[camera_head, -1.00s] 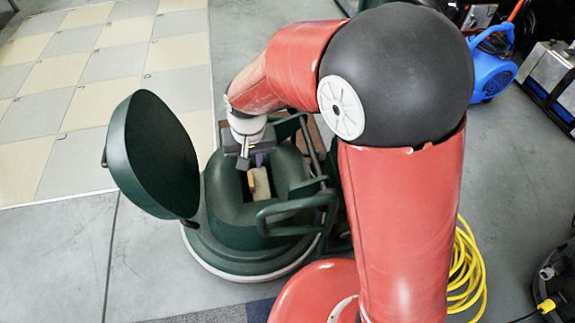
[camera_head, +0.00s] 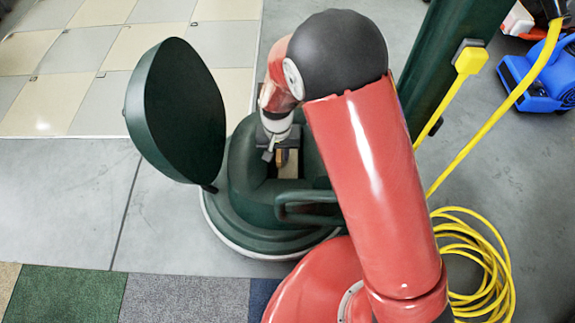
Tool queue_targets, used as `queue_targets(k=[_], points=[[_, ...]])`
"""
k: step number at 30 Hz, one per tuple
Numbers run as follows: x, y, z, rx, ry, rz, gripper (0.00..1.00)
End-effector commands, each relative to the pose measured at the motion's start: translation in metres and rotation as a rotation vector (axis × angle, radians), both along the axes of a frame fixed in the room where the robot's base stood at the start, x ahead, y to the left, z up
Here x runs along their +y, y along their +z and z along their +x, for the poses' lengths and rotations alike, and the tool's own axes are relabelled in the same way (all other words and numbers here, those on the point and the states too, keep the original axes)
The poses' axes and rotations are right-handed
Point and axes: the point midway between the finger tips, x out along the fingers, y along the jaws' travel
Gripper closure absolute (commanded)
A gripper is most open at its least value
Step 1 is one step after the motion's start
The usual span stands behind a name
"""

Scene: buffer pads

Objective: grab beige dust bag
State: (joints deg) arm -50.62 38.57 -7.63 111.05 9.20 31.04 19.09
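A dark green floor machine (camera_head: 252,212) stands on the grey floor with its round lid (camera_head: 180,112) swung open to the left. The beige dust bag (camera_head: 290,165) shows as a small pale patch inside the machine's top opening, partly covered by my gripper. My gripper (camera_head: 277,150) points down over the far side of the opening, right at the bag. Its fingers are small and mostly hidden, so I cannot tell whether they are open, shut or touching the bag.
A dark green handle bar (camera_head: 305,205) sits at the opening's near right. A green column (camera_head: 445,65) with a yellow plug and cable rises behind my arm. Coiled yellow cable (camera_head: 480,265) lies at right. A blue blower (camera_head: 540,85) is at far right. The floor at left is clear.

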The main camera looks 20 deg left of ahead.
Motion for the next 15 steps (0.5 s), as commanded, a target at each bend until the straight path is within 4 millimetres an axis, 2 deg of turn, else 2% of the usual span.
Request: queue_targets(k=[7,13,15], points=[[0.0003,-0.0037,0.0003,-0.002,-0.001,0.002,0.75],[0.0003,-0.0036,0.0002,-0.001,-0.001,0.001,0.99],[0.0003,-0.0035,0.0002,-0.001,-0.001,0.001,1.0]])
